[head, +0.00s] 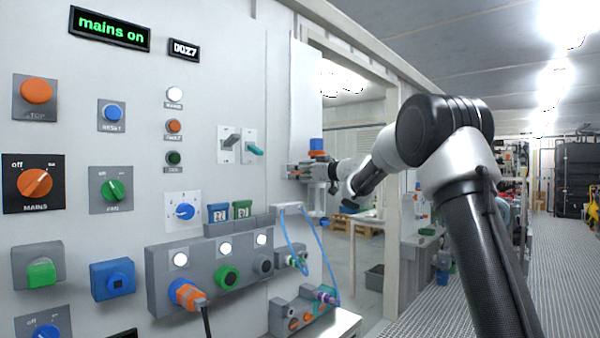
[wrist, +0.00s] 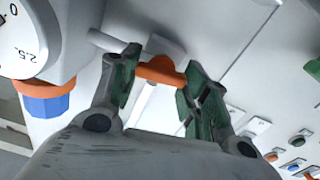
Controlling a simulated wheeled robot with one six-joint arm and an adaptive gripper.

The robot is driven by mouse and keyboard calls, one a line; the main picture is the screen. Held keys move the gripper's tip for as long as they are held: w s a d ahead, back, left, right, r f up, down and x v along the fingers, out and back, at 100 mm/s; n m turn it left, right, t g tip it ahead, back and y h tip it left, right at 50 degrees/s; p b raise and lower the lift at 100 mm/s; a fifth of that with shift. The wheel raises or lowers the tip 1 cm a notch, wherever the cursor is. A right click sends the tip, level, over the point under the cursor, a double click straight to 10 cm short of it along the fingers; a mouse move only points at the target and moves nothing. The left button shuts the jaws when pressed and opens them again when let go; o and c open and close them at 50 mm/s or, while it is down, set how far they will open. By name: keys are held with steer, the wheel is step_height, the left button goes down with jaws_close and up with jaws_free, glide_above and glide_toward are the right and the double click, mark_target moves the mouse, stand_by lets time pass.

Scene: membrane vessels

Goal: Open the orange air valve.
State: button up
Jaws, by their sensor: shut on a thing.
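The orange air valve handle (wrist: 160,71) is a short bar in the middle of the wrist view, lying between my fingers in front of a pale wall fitting. A thin grey pipe (wrist: 108,42) runs towards it from the left. My gripper (wrist: 163,66) has green finger pads and is shut on the orange handle, one finger at each end of the bar. In the head view my gripper (head: 331,173) is at the panel's right end. A small orange part (head: 294,173) shows just left of it there; the fingers partly hide the valve.
A white gauge (wrist: 22,38) and a blue knob with an orange ring (wrist: 48,100) are close left in the wrist view. The knob (head: 316,144) is above my gripper in the head view. The orange MAINS switch (head: 35,183) is far left. Blue hoses (head: 293,250) hang below.

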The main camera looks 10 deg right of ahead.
steer(key=n, duration=0.7)
steer(key=shift+a+f, duration=0.1)
steer(key=n, duration=0.3)
steer(key=shift+s+f+n, duration=0.1)
steer(key=shift+n, duration=0.3)
steer(key=shift+f+n, duration=0.1)
steer(key=shift+n, duration=1.6)
steer(key=o, duration=1)
steer(key=v, duration=1.2)
steer(key=shift+a, duration=0.1)
